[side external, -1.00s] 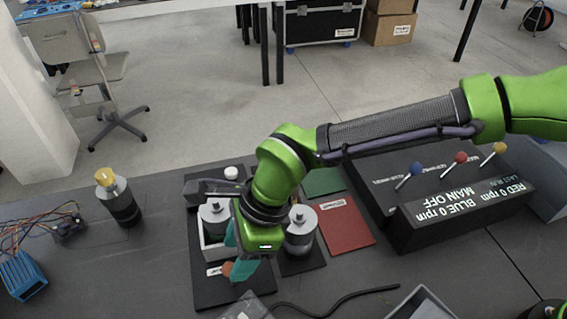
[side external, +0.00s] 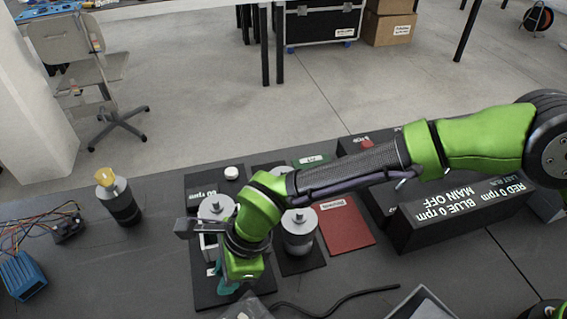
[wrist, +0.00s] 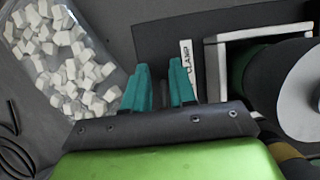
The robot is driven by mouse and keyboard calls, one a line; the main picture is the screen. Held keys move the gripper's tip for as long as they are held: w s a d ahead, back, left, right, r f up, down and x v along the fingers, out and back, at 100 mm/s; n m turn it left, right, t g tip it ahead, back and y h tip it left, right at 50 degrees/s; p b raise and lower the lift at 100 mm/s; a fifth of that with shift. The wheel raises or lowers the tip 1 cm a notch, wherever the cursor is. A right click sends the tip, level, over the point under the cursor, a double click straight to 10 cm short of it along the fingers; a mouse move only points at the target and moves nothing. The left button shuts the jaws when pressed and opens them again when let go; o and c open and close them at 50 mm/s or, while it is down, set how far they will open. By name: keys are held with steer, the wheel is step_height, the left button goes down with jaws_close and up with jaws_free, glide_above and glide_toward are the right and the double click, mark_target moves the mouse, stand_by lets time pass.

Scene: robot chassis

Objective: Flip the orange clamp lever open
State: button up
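The orange clamp lever does not show in either current view; my gripper hides the area where it stood in the earlier side view. The clamp's white cradle (wrist: 228,40) shows in the wrist view, beside the white CLAMP label (wrist: 187,62). A grey cylindrical motor (side external: 215,208) stands in the cradle. My gripper (side external: 228,284) points down low over the front of the black base plate (side external: 203,291), near the label. In the wrist view, its teal fingers (wrist: 162,80) are apart with a narrow gap, and nothing shows between them.
A second motor (side external: 297,232) stands to the right on its own dark plate. A bag of white pieces (wrist: 68,60) lies close to my fingers. A red mat (side external: 345,228) and the black control box (side external: 455,215) are farther right. A black cable (side external: 340,300) crosses the front.

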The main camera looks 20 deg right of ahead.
jaws_close()
stand_by(1.0)
steer(key=o, duration=0.6)
jaws_free()
steer(key=v, duration=1.7)
